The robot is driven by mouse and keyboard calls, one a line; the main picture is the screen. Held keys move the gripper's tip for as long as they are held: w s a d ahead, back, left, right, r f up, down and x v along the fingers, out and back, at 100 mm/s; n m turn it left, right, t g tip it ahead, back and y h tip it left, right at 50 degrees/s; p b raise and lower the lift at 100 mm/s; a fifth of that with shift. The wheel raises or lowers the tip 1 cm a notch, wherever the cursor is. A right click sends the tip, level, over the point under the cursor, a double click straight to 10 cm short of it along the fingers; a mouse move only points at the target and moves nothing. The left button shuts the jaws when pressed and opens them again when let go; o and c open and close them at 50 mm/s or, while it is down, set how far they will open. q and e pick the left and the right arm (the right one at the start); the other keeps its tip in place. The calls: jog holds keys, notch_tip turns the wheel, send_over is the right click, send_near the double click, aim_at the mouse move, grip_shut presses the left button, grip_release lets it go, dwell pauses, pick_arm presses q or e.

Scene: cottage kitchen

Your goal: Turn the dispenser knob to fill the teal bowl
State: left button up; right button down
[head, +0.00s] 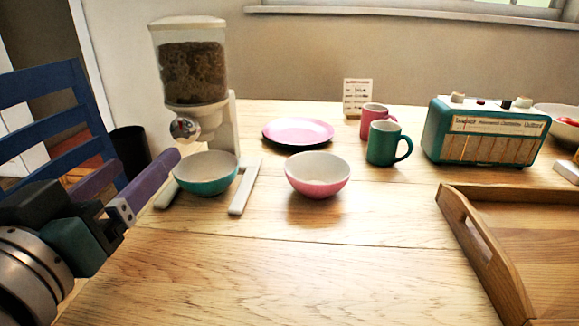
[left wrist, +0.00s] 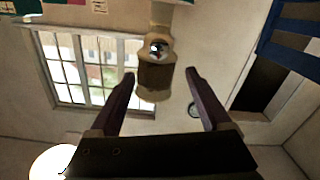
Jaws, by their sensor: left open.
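The cereal dispenser (head: 190,60) stands at the back left of the table, its clear hopper holding brown cereal. Its round shiny knob (head: 184,128) faces me below the hopper; it also shows in the left wrist view (left wrist: 157,48), where the dispenser appears upside down. The teal bowl (head: 206,187) sits under the dispenser between its white feet; its visible inside is white, with no cereal seen. My left gripper (head: 149,160) is open, its purple fingers left of the bowl and lower than the knob, apart from both. My right gripper is not in view.
A pink bowl (head: 318,188) is right of the dispenser, with a pink plate (head: 298,132) behind. A teal mug (head: 384,157), pink mug (head: 371,112), small card (head: 357,92) and teal radio (head: 484,145) are farther right. A wooden tray (head: 480,240) is front right. The front middle is clear.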

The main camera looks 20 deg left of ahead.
aim_at(181, 130)
pick_arm(q)
jog(key=x, duration=1)
jog(key=shift+d+p, duration=0.1)
jog(key=shift+p, duration=0.2)
grip_shut()
